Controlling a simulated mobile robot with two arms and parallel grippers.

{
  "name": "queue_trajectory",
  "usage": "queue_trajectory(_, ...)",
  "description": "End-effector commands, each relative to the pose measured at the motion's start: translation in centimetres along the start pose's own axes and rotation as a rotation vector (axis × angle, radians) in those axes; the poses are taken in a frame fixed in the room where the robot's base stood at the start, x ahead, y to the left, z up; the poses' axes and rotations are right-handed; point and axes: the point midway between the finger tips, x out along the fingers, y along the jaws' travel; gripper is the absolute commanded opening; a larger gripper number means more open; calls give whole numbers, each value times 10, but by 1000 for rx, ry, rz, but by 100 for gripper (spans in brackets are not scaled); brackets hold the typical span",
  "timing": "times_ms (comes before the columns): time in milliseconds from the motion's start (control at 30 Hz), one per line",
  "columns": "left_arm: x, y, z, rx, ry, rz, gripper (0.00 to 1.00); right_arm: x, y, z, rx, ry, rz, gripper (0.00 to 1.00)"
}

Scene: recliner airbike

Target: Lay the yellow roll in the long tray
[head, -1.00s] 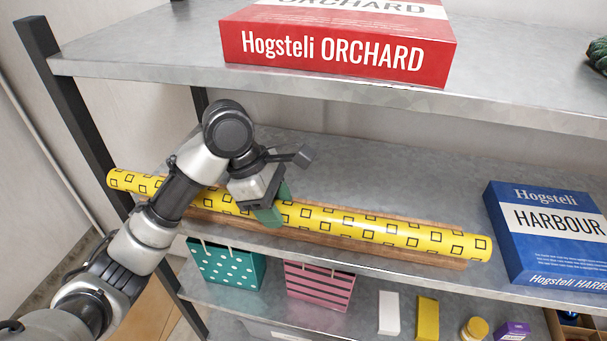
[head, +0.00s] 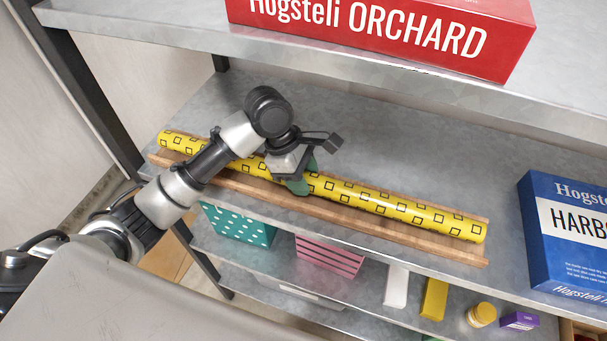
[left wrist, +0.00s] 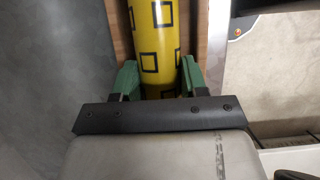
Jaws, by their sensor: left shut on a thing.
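The yellow roll (head: 375,198) with black squares lies lengthwise over the long wooden tray (head: 262,189) on the middle shelf. Both run from upper left to lower right in the head view. The roll appears to lie within the tray, but I cannot tell whether it touches the tray floor. My left gripper (head: 301,180) is shut on the roll near its middle. In the left wrist view, the green fingers (left wrist: 156,80) stand on both sides of the roll (left wrist: 155,35), with the wooden tray (left wrist: 190,28) beyond it. My right gripper is not in view.
A blue Harbour box (head: 565,235) stands at the right on the same shelf. A red Orchard box (head: 390,35) lies on the shelf above. Below are a teal dotted bag (head: 240,225), a pink striped bag (head: 328,257) and small items. Bare shelf lies behind the tray.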

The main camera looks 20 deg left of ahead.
Motion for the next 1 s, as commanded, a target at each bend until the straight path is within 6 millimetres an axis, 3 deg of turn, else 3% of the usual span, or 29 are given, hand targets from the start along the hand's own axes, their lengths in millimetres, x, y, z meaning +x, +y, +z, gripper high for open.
queue_trajectory(100,8,0,-4,-1,0,1,16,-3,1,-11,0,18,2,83)
queue_trajectory(300,8,0,-4,0,0,1,16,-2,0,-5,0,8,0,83)
queue_trajectory(333,9,0,-4,0,1,1,48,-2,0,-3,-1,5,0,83)
queue_trajectory(400,9,0,-4,0,1,1,54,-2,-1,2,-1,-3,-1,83)
queue_trajectory(767,1,1,-4,1,0,5,54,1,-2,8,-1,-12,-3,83)
queue_trajectory(1000,-43,1,-4,4,0,8,54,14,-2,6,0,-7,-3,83)
